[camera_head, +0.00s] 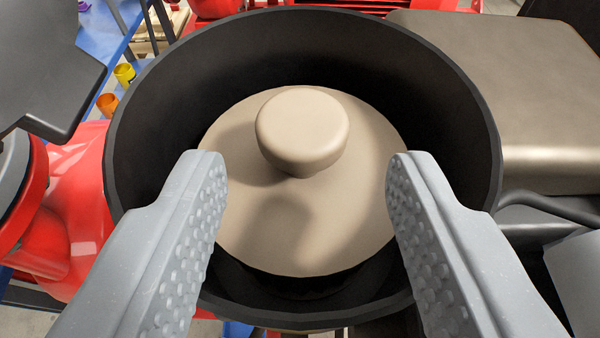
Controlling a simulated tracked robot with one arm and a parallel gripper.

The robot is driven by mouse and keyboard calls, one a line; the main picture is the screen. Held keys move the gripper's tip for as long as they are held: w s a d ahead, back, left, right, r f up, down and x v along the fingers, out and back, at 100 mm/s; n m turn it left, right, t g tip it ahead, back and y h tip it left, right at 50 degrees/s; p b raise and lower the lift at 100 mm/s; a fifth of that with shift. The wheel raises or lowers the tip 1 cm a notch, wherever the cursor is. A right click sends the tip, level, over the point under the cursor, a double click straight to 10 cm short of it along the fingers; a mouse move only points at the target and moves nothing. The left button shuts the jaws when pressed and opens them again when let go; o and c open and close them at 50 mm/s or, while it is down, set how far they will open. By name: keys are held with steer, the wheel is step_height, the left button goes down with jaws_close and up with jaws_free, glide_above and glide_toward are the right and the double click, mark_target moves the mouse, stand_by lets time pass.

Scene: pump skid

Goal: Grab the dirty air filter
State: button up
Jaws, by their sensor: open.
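The air filter (345,235) is a beige round disc with a raised round knob (302,130) on top. It sits inside a black cylindrical housing (478,150) that is open at the top. My gripper (307,165) is open, its two grey studded fingers spread left and right over the filter. The fingertips overlap the left and right edges of the disc in the picture, with the knob between and slightly beyond them. I cannot tell whether the fingers touch the filter. The filter's sides below the disc are mostly hidden.
A red pump body (75,215) is at the left of the housing. A brownish metal box (530,100) stands close at the right. A blue surface (95,35) with a yellow cup (124,74) and an orange cup (107,104) is at the upper left. The housing's rim surrounds the fingers.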

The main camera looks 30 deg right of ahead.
mark_target(303, 134)
steer(key=shift+p+x, duration=0.35)
steer(key=shift+x, duration=1.5)
jaws_close()
